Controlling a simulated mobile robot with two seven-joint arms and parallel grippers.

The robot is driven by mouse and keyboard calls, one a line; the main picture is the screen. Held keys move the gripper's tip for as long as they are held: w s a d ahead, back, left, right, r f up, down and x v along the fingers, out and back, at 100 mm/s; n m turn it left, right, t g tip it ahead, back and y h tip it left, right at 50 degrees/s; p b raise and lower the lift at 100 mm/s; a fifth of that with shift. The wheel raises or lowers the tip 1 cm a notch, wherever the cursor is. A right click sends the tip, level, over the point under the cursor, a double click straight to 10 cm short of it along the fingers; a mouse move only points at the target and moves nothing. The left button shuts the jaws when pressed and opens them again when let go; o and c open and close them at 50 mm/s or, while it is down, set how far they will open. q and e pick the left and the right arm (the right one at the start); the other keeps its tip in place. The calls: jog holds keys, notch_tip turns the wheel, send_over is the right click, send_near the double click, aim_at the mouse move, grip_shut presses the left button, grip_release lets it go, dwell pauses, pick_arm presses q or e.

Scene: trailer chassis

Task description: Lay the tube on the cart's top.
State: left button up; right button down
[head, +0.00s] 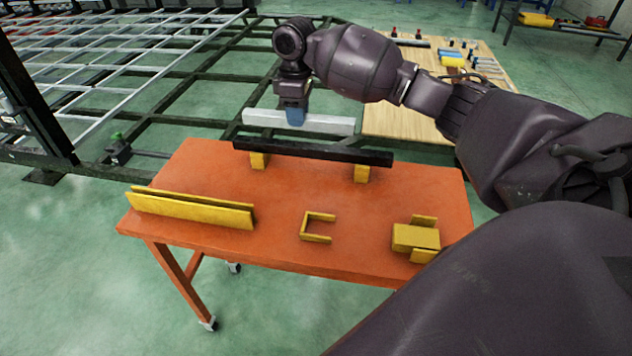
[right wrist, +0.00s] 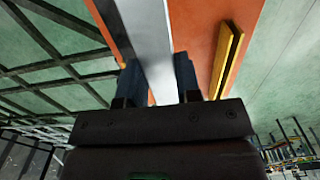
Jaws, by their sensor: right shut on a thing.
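The tube (head: 325,124) is a straight, light grey square bar. My right gripper (head: 295,117) is shut on it near its middle, with the fingers pointing down. In the head view the tube appears level, just beyond the black bar near the cart's far edge; its exact height is unclear. In the right wrist view the tube (right wrist: 148,35) runs between the two fingers of the gripper (right wrist: 160,78). The cart's top (head: 280,190) is orange and flat. My left gripper is not in view.
On the cart, a black bar (head: 310,153) rests on two yellow blocks. A yellow channel (head: 190,208), a yellow U-shaped bracket (head: 318,238) and a yellow block fixture (head: 415,237) stand nearer. Bare orange surface lies between them. A dark chassis frame (head: 200,74) and a wooden board (head: 400,120) lie behind.

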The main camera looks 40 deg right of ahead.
jog(key=shift+d, duration=0.55)
jog(key=shift+d+f, duration=0.1)
jog(key=shift+f, duration=0.05)
jog(key=b, duration=0.2)
send_over(305, 186)
notch_tip(305, 186, down, 14)
jog(key=shift+w+r, duration=0.1)
notch_tip(305, 186, down, 6)
jog(key=shift+r+b, duration=0.1)
jog(key=shift+b, duration=0.65)
jog(key=c, duration=0.8)
grip_release()
jog(key=shift+r, duration=0.1)
pick_arm(q)
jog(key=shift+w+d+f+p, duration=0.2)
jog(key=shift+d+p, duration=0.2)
jog(key=shift+p, duration=0.2)
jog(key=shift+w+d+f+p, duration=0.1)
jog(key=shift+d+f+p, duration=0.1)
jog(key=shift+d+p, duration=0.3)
pick_arm(e)
notch_tip(305, 186, up, 12)
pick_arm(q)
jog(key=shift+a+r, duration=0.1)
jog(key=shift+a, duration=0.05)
